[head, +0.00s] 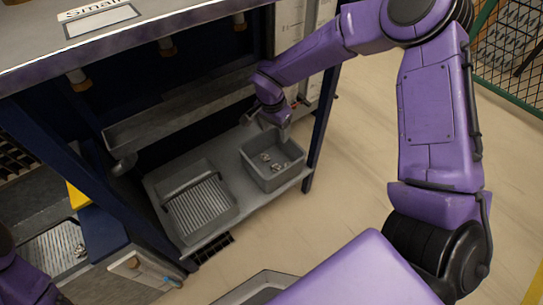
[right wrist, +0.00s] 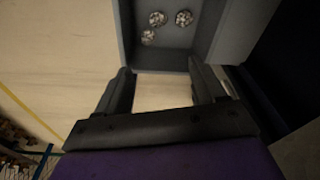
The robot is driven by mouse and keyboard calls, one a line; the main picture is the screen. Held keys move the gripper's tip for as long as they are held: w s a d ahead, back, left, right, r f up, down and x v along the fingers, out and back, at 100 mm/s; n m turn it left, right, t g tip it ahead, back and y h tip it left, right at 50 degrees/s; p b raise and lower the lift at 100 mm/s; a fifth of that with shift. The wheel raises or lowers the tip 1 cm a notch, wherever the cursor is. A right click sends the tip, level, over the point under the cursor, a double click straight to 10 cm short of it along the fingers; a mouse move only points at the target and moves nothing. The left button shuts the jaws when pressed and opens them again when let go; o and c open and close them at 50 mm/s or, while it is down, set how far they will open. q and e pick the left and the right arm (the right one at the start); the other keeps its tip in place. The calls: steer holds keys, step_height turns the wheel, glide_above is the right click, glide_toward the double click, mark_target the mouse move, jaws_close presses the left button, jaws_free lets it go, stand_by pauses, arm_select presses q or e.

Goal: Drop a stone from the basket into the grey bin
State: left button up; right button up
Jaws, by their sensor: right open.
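A square grey bin (head: 272,178) stands on the lower shelf at the right. A few pale, speckled stones (head: 272,163) lie on its floor. In the right wrist view the bin (right wrist: 207,40) is at the top, with three stones (right wrist: 157,19) inside. My right gripper (head: 280,122) is just above the bin's far edge. In the wrist view my right gripper (right wrist: 160,76) is open, with nothing between its fingers. A grey ridged container with a handle (head: 198,208), possibly the basket, sits left of the bin and looks empty. My left gripper is out of the picture.
A long grey trough (head: 180,112) runs behind the containers, under the bench top (head: 150,35). A metal tray (head: 55,248) with small pale pieces is at the lower left. A dark bench post (head: 322,120) stands right of the bin. The floor (head: 345,160) beyond is clear.

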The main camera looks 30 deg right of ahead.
steer(key=r, duration=0.1)
steer(key=r+p, duration=0.1)
steer(key=r, duration=0.3)
steer(key=shift+s+a+r+p, duration=0.1)
steer(key=shift+a+r+p, duration=0.15)
steer(key=shift+a+p, duration=0.1)
